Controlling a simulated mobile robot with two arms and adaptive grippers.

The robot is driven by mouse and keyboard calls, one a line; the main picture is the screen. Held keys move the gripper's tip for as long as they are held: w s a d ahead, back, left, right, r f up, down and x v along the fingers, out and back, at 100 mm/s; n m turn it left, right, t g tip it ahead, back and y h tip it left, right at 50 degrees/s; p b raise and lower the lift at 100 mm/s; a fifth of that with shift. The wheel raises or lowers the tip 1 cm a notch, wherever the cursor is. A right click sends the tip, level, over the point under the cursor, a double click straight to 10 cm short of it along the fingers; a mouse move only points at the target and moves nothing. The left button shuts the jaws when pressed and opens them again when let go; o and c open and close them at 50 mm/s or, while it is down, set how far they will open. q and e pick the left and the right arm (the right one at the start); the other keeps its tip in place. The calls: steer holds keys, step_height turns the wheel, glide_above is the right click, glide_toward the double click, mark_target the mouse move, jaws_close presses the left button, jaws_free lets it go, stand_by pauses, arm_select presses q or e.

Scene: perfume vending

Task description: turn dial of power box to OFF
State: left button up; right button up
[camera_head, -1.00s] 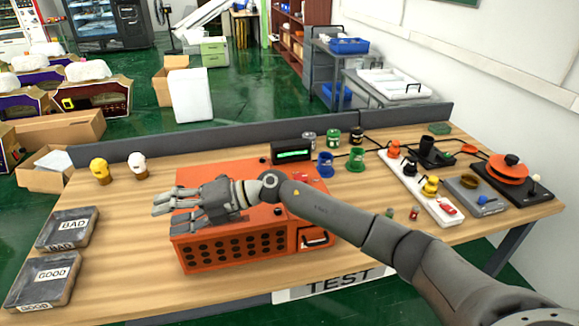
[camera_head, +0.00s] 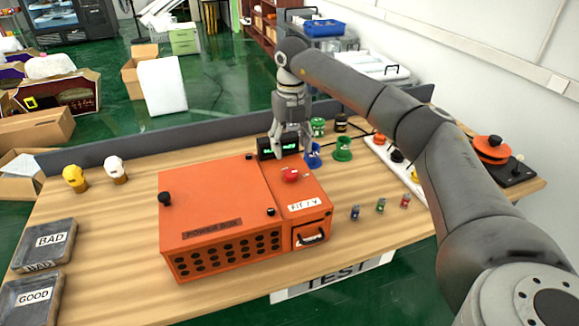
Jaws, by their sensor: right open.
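The orange power box (camera_head: 215,205) sits on the wooden table, with a dark label on its front top edge. Its red dial (camera_head: 290,174) is on the top of the narrower right section, behind a white label whose text I cannot read clearly. My right gripper (camera_head: 291,152) points down, open and empty, above and just behind the red dial. Its fingers overlap the black display (camera_head: 268,148) with green digits behind the box. I cannot tell whether the fingers touch anything. My left gripper is not in view.
Blue (camera_head: 312,156) and green (camera_head: 343,149) spools stand right of the gripper. A white power strip (camera_head: 381,153) lies farther right, partly behind my arm. Trays marked BAD (camera_head: 48,243) and GOOD (camera_head: 35,297) lie at left.

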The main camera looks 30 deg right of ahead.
mark_target(291, 172)
step_height(291, 172, down, 7)
steer(key=shift+f+p, duration=0.2)
steer(key=shift+p, duration=0.8)
steer(key=shift+f, duration=0.6)
steer(key=c, duration=1.1)
steer(key=shift+o, duration=0.2)
